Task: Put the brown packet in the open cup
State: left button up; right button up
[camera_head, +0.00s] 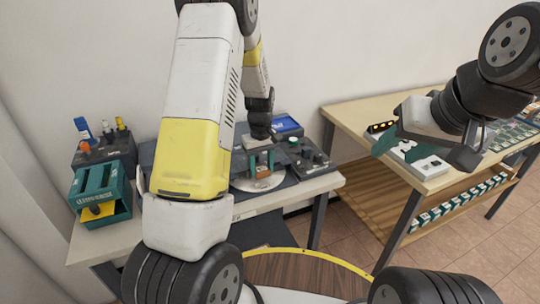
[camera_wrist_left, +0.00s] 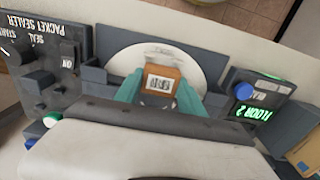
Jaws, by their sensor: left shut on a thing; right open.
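My left gripper (camera_head: 262,164) is shut on the brown packet (camera_head: 263,173), over a pale round plate (camera_head: 246,184) on the left table. In the left wrist view, the teal fingers of the left gripper (camera_wrist_left: 160,92) are on either side of the brown packet (camera_wrist_left: 161,71), which has a white label with dark marks. The pale round plate (camera_wrist_left: 197,62) lies behind it; I cannot tell whether the packet touches it. My right gripper (camera_head: 402,150) is open over the right table. I cannot pick out an open cup in either view.
A packet sealer (camera_wrist_left: 38,75) with knobs stands beside the plate. A box with a green "FLOOR 2" display (camera_wrist_left: 256,96) is on the other side. A teal rack (camera_head: 101,190) stands at the left table's left end. The right table (camera_head: 350,112) has a shelf below.

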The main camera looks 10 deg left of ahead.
pick_arm(q)
jog(key=shift+f, duration=0.1)
dwell(0.6)
jog(key=shift+f, duration=1.4)
jog(key=o, duration=1.7)
jog(key=shift+r, duration=0.1)
jog(key=shift+r, duration=2.95)
